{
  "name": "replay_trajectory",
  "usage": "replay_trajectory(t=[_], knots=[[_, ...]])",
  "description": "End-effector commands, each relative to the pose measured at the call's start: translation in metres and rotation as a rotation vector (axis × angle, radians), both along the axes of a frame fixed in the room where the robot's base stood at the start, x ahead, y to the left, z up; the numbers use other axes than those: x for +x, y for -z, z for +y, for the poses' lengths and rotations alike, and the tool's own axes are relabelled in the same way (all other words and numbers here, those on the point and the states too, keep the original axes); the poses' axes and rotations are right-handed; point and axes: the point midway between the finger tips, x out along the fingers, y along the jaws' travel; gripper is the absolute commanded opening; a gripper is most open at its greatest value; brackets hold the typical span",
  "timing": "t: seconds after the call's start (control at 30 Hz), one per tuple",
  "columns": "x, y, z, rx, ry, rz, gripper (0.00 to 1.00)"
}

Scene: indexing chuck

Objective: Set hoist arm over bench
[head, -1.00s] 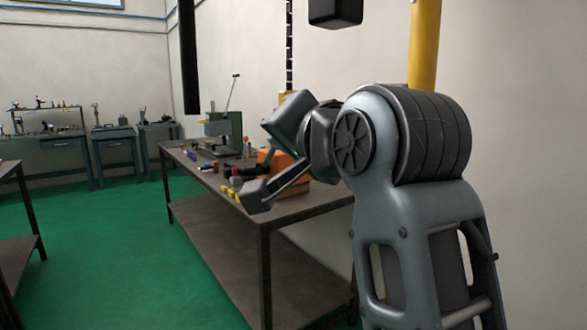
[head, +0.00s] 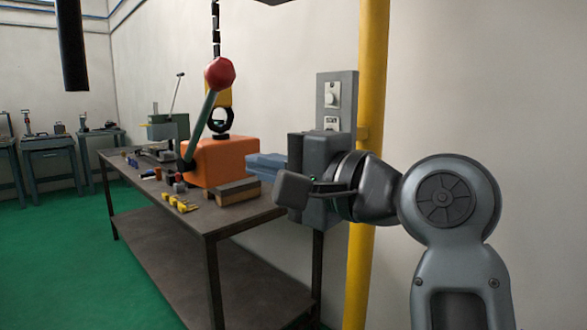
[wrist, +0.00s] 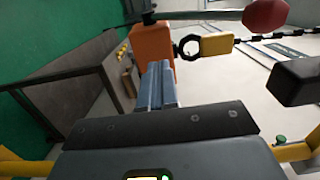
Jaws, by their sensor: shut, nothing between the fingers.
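A yellow post (head: 365,210) stands at the bench's right end. A dark piece of overhead structure (head: 275,2) shows at the top edge; most of the hoist arm is out of view. A chain (head: 215,30) hangs with a yellow block (head: 225,95) and a black ring (head: 222,120) above an orange block (head: 220,160) on the bench (head: 235,222). The ring (wrist: 188,47) and yellow block (wrist: 216,44) also show in the wrist view. My gripper (head: 252,162) is shut and empty, pointing left near the orange block. Its fingers show in the wrist view (wrist: 156,75).
A lever with a red knob (head: 220,74) rises in front of the chain. A brown block (head: 238,191) and small yellow parts (head: 180,204) lie on the bench. A grey wall box (head: 333,100) is behind my gripper. Green floor (head: 50,260) is open at left.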

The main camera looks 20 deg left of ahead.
Motion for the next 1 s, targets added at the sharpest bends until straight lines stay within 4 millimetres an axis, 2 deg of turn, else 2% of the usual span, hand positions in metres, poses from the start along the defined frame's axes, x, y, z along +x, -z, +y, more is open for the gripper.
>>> replay_trajectory(t=[0.1, 0.3, 0.5, 0.87, 1.0], knots=[[0.006, -0.001, 0.023, -0.001, -0.004, 0.001, 0.00], [0.014, 0.000, 0.049, -0.002, -0.002, 0.001, 0.00], [0.018, 0.000, 0.059, -0.001, 0.000, -0.001, 0.00], [0.018, 0.000, 0.060, -0.001, 0.000, -0.001, 0.00], [0.015, -0.001, 0.070, -0.002, 0.004, 0.004, 0.00]])
